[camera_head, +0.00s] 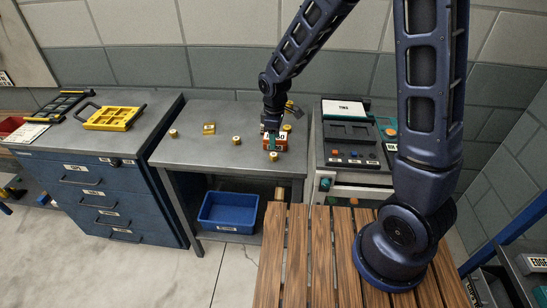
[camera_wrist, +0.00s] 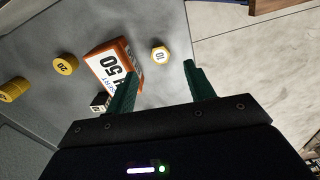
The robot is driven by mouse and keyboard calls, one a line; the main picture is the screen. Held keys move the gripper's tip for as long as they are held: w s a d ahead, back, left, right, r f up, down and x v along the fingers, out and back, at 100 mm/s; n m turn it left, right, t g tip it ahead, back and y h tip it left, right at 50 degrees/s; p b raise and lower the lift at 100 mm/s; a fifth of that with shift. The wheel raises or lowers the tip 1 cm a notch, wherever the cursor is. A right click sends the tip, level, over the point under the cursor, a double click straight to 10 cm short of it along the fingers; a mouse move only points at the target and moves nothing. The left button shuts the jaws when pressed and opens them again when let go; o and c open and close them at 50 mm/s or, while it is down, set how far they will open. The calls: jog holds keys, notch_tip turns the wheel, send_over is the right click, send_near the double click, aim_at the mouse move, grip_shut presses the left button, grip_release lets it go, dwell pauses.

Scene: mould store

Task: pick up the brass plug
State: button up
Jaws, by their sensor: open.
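Several brass-coloured pieces stand on the grey bench, and I cannot tell for sure which is the plug. A small brass piece marked 10 (camera_wrist: 160,52) stands between and beyond my fingertips; it appears near the bench's front edge in the head view (camera_head: 273,156). A brass piece marked 20 (camera_wrist: 65,64) and a larger yellow one (camera_wrist: 14,88) lie further left in the wrist view. My gripper (camera_wrist: 158,84) is open and empty, its green fingers apart. In the head view my gripper (camera_head: 271,130) is over the bench's right part, beside the orange box.
An orange-and-white box marked 50 (camera_wrist: 112,62) stands close to my left finger. More brass pieces (camera_head: 209,128) (camera_head: 237,141) (camera_head: 173,133) sit on the bench (camera_head: 200,157). A control unit (camera_head: 351,135) stands right of it; a blue bin (camera_head: 229,211) is below.

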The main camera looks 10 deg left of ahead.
aim_at(274, 154)
jog(key=shift+a+f, duration=0.2)
jog(key=shift+f, duration=3.4)
jog(key=shift+c, duration=0.3)
jog(key=c, duration=1)
